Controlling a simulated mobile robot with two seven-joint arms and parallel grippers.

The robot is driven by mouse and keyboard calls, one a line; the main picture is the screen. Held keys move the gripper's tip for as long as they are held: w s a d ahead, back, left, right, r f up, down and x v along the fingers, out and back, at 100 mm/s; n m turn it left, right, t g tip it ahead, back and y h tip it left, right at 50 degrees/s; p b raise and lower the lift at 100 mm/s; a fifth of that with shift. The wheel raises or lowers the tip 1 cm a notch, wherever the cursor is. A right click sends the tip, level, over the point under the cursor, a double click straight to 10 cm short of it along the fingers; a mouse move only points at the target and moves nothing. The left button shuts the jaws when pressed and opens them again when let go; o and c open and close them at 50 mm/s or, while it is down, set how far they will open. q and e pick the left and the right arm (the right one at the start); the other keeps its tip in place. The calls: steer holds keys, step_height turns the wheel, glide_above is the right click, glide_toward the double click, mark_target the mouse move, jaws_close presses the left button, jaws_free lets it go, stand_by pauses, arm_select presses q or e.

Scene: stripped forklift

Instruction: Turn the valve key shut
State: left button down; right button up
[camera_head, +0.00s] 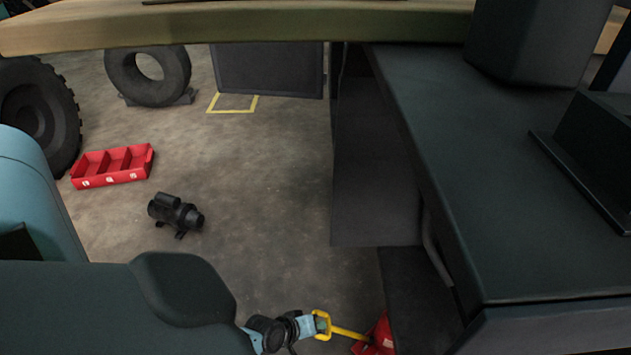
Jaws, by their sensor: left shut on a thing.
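The yellow valve key (347,332) shows near the bottom edge, with a loop-shaped handle at its left end. Its right end meets a red body (378,341) beside the dark forklift side. My left gripper (318,325) reaches in from the lower left and is shut on the key's loop. The fingers hide part of the loop. The lower part of the red body is cut off by the frame. My right gripper is not in view.
The dark forklift body (500,190) fills the right side, with a step (410,300) close to the key. On the concrete floor are a red compartment tray (112,182), a black motor-like part (176,214) and tyres (150,75). A pale beam (240,24) crosses the top.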

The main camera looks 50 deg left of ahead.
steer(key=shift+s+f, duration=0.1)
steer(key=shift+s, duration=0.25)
arm_select(q)
steer(key=shift+a, duration=0.1)
steer(key=c, duration=1.7)
jaws_free()
steer(key=shift+c, duration=0.2)
steer(key=shift+o, duration=1.7)
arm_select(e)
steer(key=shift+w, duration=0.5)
arm_select(q)
steer(key=shift+r, duration=0.1)
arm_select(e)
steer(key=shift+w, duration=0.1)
